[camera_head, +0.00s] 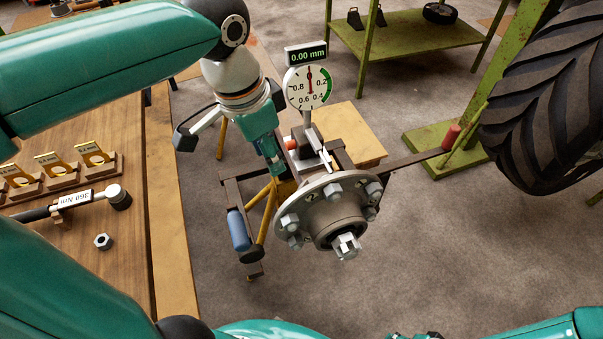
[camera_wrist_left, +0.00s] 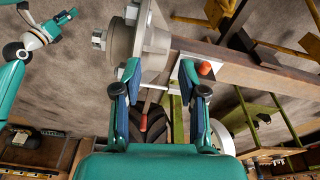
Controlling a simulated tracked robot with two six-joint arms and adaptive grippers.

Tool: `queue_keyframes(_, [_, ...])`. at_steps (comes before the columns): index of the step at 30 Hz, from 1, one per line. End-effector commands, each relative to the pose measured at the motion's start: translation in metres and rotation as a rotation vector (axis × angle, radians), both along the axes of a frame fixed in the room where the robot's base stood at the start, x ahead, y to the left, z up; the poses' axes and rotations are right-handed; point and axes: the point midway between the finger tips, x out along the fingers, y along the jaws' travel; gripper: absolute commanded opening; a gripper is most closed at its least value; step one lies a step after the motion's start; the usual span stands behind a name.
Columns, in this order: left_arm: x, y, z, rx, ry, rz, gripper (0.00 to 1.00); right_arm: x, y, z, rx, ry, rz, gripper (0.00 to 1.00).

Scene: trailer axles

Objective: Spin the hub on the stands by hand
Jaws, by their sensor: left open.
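The hub (camera_head: 338,217) is a grey round flange with several studs and nuts, on the axle over the stands; it also shows at the top of the left wrist view (camera_wrist_left: 153,35). A dial gauge (camera_head: 308,86) stands behind it and reads 0.00 mm. My left gripper (camera_head: 276,172) points down just behind the flange's left edge. In the left wrist view its two fingers (camera_wrist_left: 161,78) are apart, with nothing seen held between them. Contact with the flange cannot be told. My right gripper (camera_wrist_left: 63,18) is small at the upper left of the wrist view, away from the hub.
A wooden bench (camera_head: 160,240) at left holds a torque wrench (camera_head: 75,203), a loose nut (camera_head: 103,241) and yellow-topped pieces. A large tyre (camera_head: 550,100) stands at right by a green post. A green table (camera_head: 410,40) is behind.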

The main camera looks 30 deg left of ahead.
Motion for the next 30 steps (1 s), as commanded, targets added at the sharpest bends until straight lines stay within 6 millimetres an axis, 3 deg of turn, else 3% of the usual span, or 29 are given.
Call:
queue_keyframes(1, [0.007,-0.01,0.025,0.032,0.04,-0.037,0.42,0.0,0.0,0.036,0.0,0.0,0.0,0.54])
queue_keyframes(6, [0.02,-0.036,0.04,0.091,0.116,-0.144,0.42,0.0,0.0,0.077,0.0,0.0,0.0,0.54])
queue_keyframes(14, [0.021,-0.054,0.046,0.102,0.142,-0.197,0.42,0.0,0.0,0.093,0.0,0.001,0.0,0.54])
queue_keyframes(20, [0.021,-0.053,0.025,0.101,0.145,-0.196,0.42,0.0,0.0,0.09,0.0,0.001,0.0,0.54])
queue_keyframes(30, [0.02,-0.053,-0.045,0.101,0.147,-0.198,0.42,0.0,0.0,0.085,0.0,0.001,0.0,0.54])
